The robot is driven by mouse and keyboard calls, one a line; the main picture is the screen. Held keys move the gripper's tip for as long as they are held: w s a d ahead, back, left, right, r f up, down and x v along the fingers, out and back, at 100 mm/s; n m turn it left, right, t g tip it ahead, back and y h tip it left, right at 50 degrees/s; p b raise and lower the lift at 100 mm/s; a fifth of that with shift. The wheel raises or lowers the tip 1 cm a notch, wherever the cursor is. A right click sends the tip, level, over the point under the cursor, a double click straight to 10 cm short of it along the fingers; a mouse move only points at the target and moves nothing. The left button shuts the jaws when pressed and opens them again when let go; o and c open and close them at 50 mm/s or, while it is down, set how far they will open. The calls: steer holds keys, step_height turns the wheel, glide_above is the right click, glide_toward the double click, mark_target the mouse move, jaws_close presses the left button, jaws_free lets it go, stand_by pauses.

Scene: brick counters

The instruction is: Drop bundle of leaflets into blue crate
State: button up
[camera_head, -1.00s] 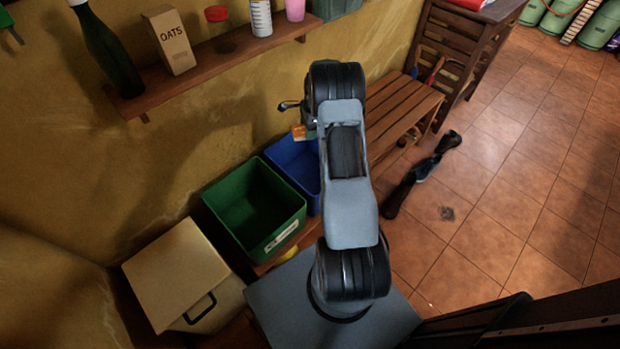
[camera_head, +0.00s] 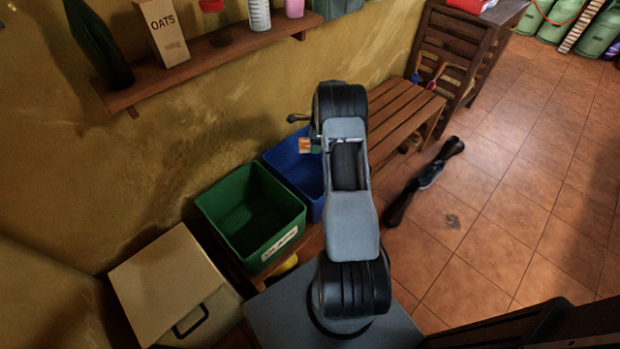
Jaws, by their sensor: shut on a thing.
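The blue crate (camera_head: 293,166) stands on a low wooden bench against the wall, its right part hidden behind my arm. The bundle of leaflets (camera_head: 305,146), a small piece with orange and green showing, is held above the blue crate at the left of my arm. My gripper (camera_head: 311,144) is mostly hidden by my own arm link; it is shut on the bundle. The bundle appears over the crate's opening, but its exact height above the rim is hard to tell.
A green crate (camera_head: 272,252) with a white label stands left of the blue one. A beige lidded box (camera_head: 165,280) is at lower left. A slatted wooden bench (camera_head: 405,118) lies to the right. A wall shelf (camera_head: 200,56) holds a bottle and an oats box.

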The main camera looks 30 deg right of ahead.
steer(key=o, duration=1)
step_height(320, 180, up, 14)
steer(key=s+d+p, duration=0.1)
steer(key=p, duration=0.1)
steer(key=shift+d+f, duration=0.2)
steer(key=shift+d, duration=0.15)
